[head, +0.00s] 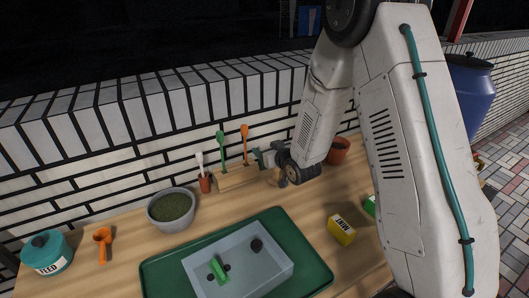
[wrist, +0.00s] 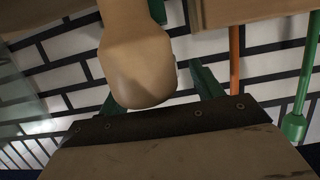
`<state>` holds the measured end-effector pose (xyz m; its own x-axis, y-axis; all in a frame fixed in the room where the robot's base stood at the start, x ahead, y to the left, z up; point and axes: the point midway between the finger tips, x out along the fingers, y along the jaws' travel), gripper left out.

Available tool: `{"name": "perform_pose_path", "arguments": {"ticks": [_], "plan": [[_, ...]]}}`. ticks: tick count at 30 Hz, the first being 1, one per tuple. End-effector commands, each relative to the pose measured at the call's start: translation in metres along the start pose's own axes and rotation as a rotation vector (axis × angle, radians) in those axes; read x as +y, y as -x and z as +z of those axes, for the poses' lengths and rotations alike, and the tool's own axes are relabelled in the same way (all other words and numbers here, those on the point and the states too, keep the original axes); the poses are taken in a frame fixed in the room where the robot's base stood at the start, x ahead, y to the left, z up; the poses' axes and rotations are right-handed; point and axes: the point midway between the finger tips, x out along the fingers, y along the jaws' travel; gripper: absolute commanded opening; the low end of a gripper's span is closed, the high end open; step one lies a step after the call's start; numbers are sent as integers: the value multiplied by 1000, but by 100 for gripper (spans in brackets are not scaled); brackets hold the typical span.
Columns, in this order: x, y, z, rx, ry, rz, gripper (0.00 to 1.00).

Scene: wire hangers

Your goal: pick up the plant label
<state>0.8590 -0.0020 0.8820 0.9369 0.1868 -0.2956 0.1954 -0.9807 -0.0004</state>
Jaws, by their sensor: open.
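No thing can be surely read as the plant label. Thin white upright pieces (head: 200,160) in a small terracotta pot (head: 205,184) may be it, but they are too small to tell. My gripper (head: 262,157) is near the wall at the back of the table, right of these pieces and apart from them. Its green fingers are spread with nothing seen held. In the wrist view a rounded tan wooden end (wrist: 137,65) fills the space in front of my gripper and partly hides the fingers; whether they touch it cannot be told.
A wooden block (head: 236,179) holds upright green (head: 220,140) and orange (head: 244,132) tools close left of my gripper. A bowl (head: 171,208), feed tin (head: 47,252), orange scoop (head: 103,240), green tray (head: 160,276) and yellow mint box (head: 341,230) stand around. Bare wood shows right of the tray.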

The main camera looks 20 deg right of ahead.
Motion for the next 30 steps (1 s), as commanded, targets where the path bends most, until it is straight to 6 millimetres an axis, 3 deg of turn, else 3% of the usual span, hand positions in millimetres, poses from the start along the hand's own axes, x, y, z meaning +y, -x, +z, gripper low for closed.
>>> {"name": "perform_pose_path", "arguments": {"ticks": [8, 13, 14, 23, 30], "plan": [[0, -4, 0, 0, 0, 0, 65], [0, -4, 0, 0, 0, 0, 21], [0, -4, 0, 0, 0, 0, 18], [0, -4, -1, 0, 0, 0, 18], [-2, 2, -21, 4, 2, -2, 18]]}}
